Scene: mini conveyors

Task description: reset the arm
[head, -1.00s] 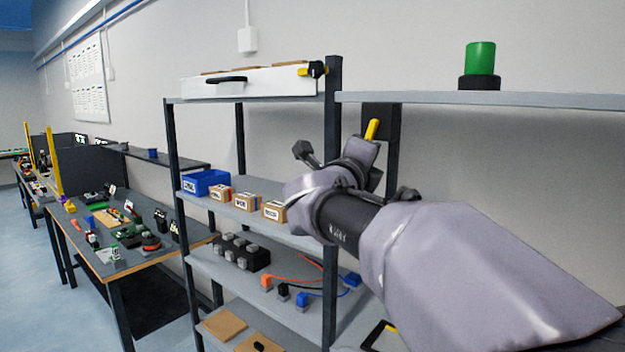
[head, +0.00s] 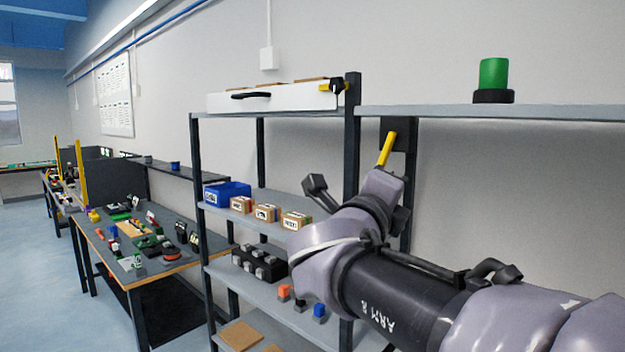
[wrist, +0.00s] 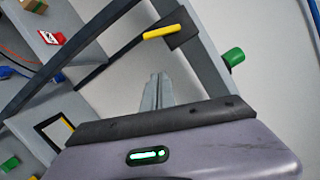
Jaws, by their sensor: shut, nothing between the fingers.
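My arm, wrapped in grey covering, reaches across the front of the metal shelf unit (head: 352,180) in the head view. My gripper (wrist: 158,92) shows in the wrist view as two slim grey fingers, together and empty. I cannot make out the fingers in the head view. No object touches them in the wrist view.
A yellow handle (wrist: 160,32) on a dark plate is close beyond the fingers. A green cylinder (head: 494,74) stands on the top right shelf. A blue bin (head: 226,194) and small boxes (head: 265,213) fill a middle shelf. A cluttered workbench (head: 150,274) stands left.

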